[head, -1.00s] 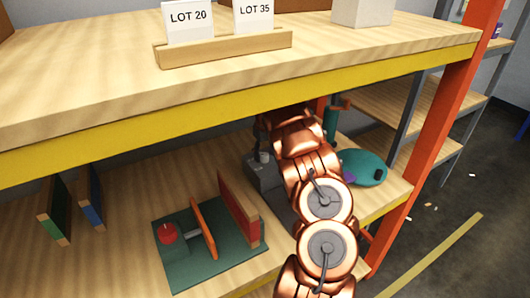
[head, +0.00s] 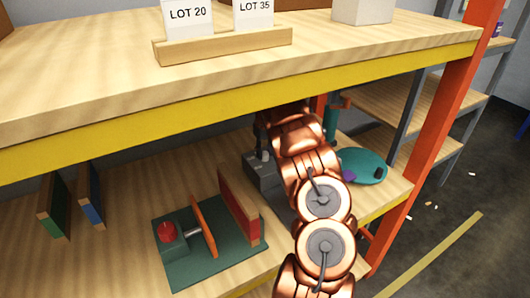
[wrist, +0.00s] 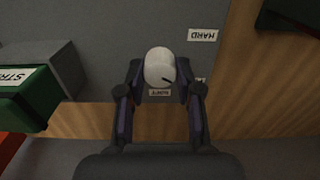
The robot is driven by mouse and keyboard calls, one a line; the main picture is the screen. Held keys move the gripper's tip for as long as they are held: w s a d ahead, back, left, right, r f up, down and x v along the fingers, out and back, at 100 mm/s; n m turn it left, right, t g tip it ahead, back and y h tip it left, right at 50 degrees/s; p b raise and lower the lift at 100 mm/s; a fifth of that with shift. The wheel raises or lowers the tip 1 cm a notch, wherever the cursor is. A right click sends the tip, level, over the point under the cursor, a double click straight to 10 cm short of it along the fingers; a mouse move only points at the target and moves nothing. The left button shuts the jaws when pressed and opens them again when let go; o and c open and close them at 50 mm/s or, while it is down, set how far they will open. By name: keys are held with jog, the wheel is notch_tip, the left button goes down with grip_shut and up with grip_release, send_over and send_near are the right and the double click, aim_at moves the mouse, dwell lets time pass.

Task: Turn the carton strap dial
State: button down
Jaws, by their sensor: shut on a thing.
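An upside-down HARD label (wrist: 202,34) lies above right of the dial. A second label (wrist: 160,92) sits just below it, too small to read surely. Another label at the right is mostly hidden by a finger.
A green block (wrist: 30,100) with a partly seen label stands left in the wrist view. In the head view, a green fixture with a red knob (head: 166,232) stands left of my arm, and a teal disc (head: 362,164) right. The upper shelf's yellow edge (head: 200,118) hangs overhead.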

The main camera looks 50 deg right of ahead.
jog(key=shift+f+m+b, duration=0.1)
jog(key=shift+m+b, duration=0.2)
jog(key=shift+b, duration=0.15)
jog(key=shift+a+m+b, duration=0.1)
jog(key=shift+m+b, duration=0.4)
jog(key=shift+b, duration=0.15)
jog(key=m+b, duration=0.3)
jog(key=m, duration=0.1)
jog(key=m+b, duration=0.1)
jog(key=m, duration=0.2)
jog(key=m+b, duration=0.1)
jog(key=m, duration=0.2)
jog(key=shift+s+d+b, duration=0.1)
jog(key=shift+d+b, duration=0.1)
jog(key=shift+b, duration=0.1)
jog(key=c, duration=1)
grip_release()
jog(key=shift+o, duration=1.2)
